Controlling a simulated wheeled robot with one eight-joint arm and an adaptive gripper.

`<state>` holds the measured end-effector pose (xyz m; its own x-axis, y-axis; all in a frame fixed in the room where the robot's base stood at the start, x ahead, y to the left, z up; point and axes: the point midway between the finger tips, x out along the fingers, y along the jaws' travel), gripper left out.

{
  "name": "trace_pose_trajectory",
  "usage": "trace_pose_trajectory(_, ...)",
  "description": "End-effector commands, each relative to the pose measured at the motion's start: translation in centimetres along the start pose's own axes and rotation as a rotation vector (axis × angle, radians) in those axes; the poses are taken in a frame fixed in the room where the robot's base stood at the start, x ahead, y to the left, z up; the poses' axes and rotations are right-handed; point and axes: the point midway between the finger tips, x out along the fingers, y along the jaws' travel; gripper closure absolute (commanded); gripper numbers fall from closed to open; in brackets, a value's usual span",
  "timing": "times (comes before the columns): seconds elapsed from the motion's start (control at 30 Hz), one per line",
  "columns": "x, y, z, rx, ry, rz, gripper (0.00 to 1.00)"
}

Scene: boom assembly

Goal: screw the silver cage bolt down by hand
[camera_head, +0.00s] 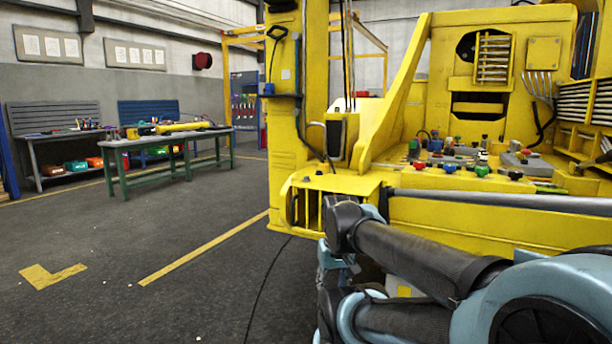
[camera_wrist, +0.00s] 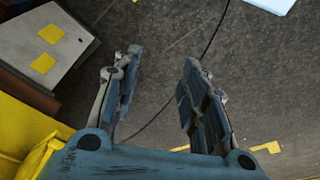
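My gripper (camera_wrist: 162,58) is open in the wrist view, its two fingers apart with only dark floor and a thin black cable between them. It points down at the floor and holds nothing. In the head view my arm links hide most of it. The yellow cage (camera_head: 306,207) with upright bars sits at the front left corner of the yellow machine (camera_head: 470,222).
A thick grey rod (camera_head: 500,202) runs along the machine's front, above my arm. Coloured valve knobs (camera_head: 450,168) sit on its deck. A green workbench (camera_head: 165,143) stands at the far left. The floor left of the machine is free, except for a black cable (camera_head: 262,285).

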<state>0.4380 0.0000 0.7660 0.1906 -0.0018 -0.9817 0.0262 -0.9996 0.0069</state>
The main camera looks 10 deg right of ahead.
Motion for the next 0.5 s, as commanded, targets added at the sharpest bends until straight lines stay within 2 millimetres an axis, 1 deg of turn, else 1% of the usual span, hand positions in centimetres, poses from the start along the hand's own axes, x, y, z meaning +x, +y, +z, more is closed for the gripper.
trace_pose_trajectory(0.03,-0.4,0.0,0.1,-0.011,0.0,0.0,0.6)
trace_pose_trajectory(0.07,-0.7,0.0,-0.2,-0.022,-0.001,0.0,0.6)
trace_pose_trajectory(0.17,-2.6,0.0,-2.0,-0.079,-0.008,0.0,0.6)
trace_pose_trajectory(0.27,-5.5,0.0,-4.8,-0.175,-0.018,-0.002,0.6)
trace_pose_trajectory(0.3,-6.7,0.1,-6.0,-0.22,-0.023,-0.003,0.6)
trace_pose_trajectory(0.47,-11.5,0.2,-11.4,-0.404,-0.042,-0.01,0.6)
trace_pose_trajectory(0.5,-12.6,0.2,-12.7,-0.45,-0.047,-0.012,0.6)
